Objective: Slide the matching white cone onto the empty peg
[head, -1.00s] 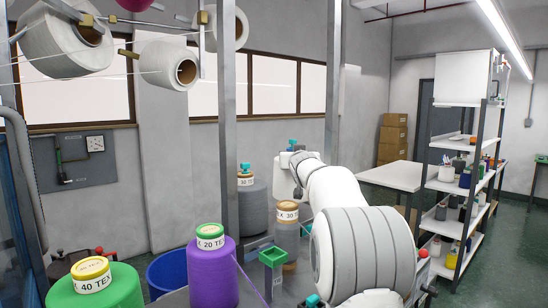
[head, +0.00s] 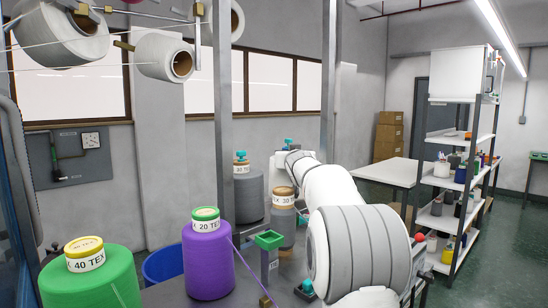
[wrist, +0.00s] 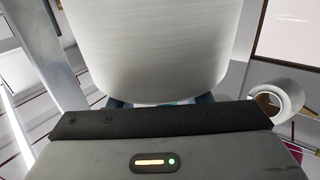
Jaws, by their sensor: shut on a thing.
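A white cone (wrist: 155,45) fills the upper middle of the wrist view. My gripper (wrist: 160,102) is shut on its near end; the fingertips are mostly hidden behind the dark gripper edge. In the head view my own arm hides the gripper and most of what it holds. Other white cones hang on the creel at upper left, a large one (head: 58,38) and a smaller one (head: 160,57), each with a brown core. I cannot make out the empty peg in either view.
Below stand a green cone (head: 95,285), a purple cone (head: 208,265), a grey cone (head: 250,195) and a brown-grey cone (head: 283,225), with labelled caps. Two metal posts (head: 224,130) rise near my arm. A shelf unit (head: 460,170) stands at right.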

